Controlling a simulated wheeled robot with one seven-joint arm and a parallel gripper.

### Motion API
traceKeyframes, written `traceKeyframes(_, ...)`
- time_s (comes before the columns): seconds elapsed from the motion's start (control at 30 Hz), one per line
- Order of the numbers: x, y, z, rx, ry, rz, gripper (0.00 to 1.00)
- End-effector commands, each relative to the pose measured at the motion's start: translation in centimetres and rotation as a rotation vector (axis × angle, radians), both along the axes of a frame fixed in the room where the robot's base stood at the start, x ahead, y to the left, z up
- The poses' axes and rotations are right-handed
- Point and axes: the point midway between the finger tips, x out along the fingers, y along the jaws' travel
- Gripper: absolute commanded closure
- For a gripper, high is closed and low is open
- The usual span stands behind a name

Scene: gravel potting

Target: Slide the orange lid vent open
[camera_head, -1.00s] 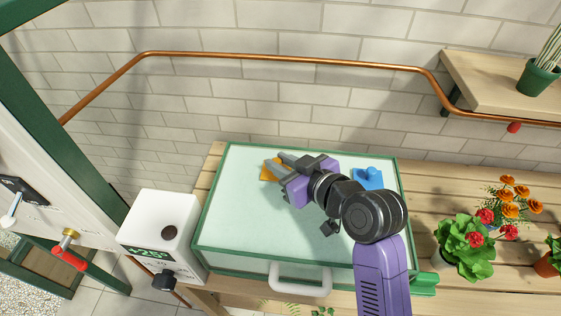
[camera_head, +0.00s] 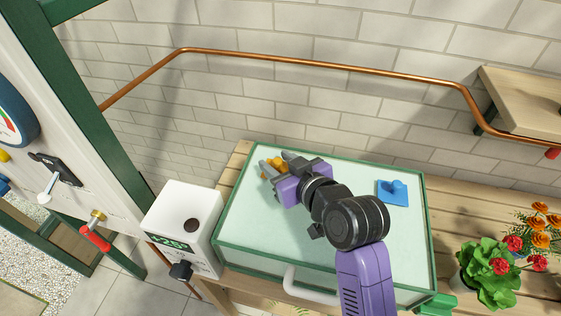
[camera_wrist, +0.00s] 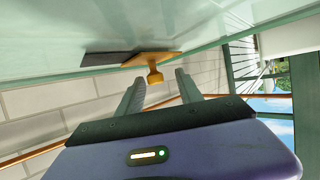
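The orange lid vent (camera_head: 268,173) lies at the far left of the pale glass lid (camera_head: 245,225) of a green-framed box. In the wrist view the vent is an orange plate (camera_wrist: 158,57) with a knob (camera_wrist: 154,77) standing off it. A dark flat patch (camera_wrist: 105,58) shows beside the plate on its left. My gripper (camera_head: 274,160) is open at the vent, and its fingers hide part of it in the head view. In the wrist view my gripper (camera_wrist: 160,79) has one finger on each side of the knob, with gaps visible; no contact shows.
A blue vent with a knob (camera_head: 393,192) lies on the lid's right part. A white box with a +25° display (camera_head: 180,228) stands left of the lidded box. Potted flowers (camera_head: 490,270) are at right. A copper pipe (camera_head: 330,66) runs along the tiled wall behind.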

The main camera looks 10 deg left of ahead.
Motion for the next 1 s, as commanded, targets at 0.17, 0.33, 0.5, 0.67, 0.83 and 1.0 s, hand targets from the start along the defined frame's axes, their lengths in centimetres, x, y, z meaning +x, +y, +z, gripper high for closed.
traceKeyframes(0.17,0.0,-0.1,0.0,-0.001,-0.001,-0.002,0.57)
traceKeyframes(0.33,-0.6,-0.8,0.3,0.0,0.0,-0.003,0.57)
traceKeyframes(0.5,-2.3,-2.4,1.2,0.0,-0.001,-0.004,0.57)
traceKeyframes(0.67,-4.0,-3.9,2.2,0.001,-0.001,-0.003,0.57)
traceKeyframes(0.83,-5.1,-4.8,2.8,0.0,0.0,-0.001,0.57)
traceKeyframes(1.0,-5.2,-5.0,3.0,0.0,0.0,-0.001,0.57)
